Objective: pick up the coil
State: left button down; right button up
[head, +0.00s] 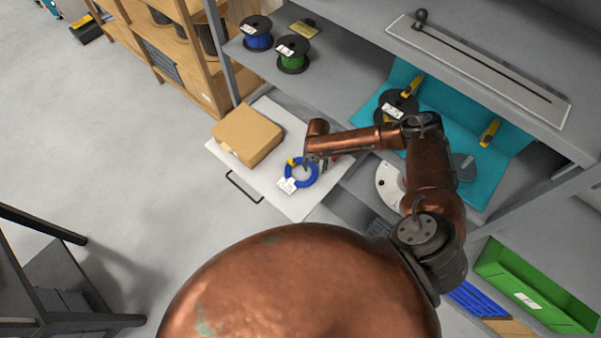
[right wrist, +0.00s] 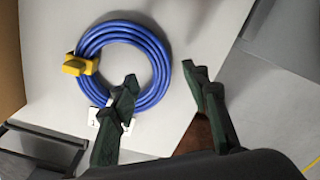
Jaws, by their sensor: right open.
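The coil (head: 314,178) is a ring of blue cable with a yellow clip and a white tag, lying flat on a white pull-out board (head: 290,206). In the right wrist view the coil (right wrist: 161,72) fills the upper left, with its yellow clip (right wrist: 80,65) on its left side. My right gripper (head: 318,164) is at the coil's upper right side in the head view. In the right wrist view my right gripper (right wrist: 162,88) is open, its left finger overlapping the coil's lower right and its right finger beyond the ring. I cannot tell whether it touches. My left gripper is out of view.
A cardboard box (head: 247,135) sits on the board beside the coil. A blue reel (head: 256,34) and a green reel (head: 292,54) stand on the shelf above. A dark reel (head: 396,105) stands on a teal sheet. A green bin (head: 535,285) is lower right. Open floor lies left.

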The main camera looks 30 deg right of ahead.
aim_at(314, 173)
notch_tip(314, 173, down, 5)
jog(key=shift+r, duration=0.1)
jog(key=shift+c, duration=0.6)
grip_shut()
jog(key=shift+r, duration=0.1)
